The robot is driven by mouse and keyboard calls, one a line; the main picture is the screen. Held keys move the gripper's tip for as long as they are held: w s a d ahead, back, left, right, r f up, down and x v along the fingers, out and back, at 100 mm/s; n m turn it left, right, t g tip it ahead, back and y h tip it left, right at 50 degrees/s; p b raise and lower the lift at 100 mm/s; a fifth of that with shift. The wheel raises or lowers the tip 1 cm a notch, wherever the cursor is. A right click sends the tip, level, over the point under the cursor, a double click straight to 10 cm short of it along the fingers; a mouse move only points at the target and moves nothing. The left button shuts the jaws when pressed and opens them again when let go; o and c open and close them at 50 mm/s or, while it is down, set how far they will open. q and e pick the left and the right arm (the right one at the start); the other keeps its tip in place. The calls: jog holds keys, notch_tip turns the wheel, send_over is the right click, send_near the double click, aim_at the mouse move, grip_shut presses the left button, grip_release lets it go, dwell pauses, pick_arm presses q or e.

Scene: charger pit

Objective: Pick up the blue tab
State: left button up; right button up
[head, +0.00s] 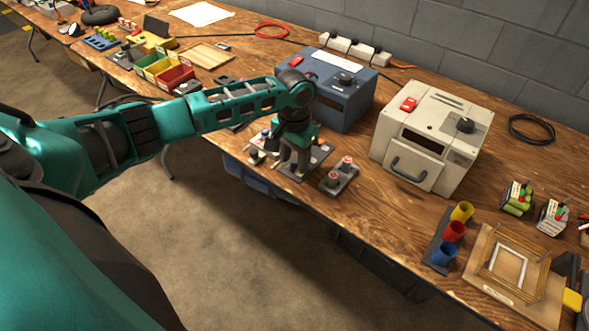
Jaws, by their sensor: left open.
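I cannot pick out a blue tab for certain in the head view; it may be hidden or too small to tell. My left gripper (287,169) points down over a dark plate (318,155) near the front edge of the bench, in front of the blue box (325,88). It is open. Its wrist and fingers hide part of the plate and the small parts there. Whether it touches anything is too small to tell. My right gripper is not in view.
A small dark block with red-topped posts (339,177) stands just right of the gripper. A cream box (431,138) stands farther right on the wooden bench (380,215). Yellow, red and blue cups (453,232) and a wooden frame (510,262) are at the right. Colored bins (163,68) are left.

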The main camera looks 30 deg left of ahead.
pick_arm(q)
jog(key=shift+f, duration=0.7)
jog(key=shift+c, duration=0.4)
grip_shut()
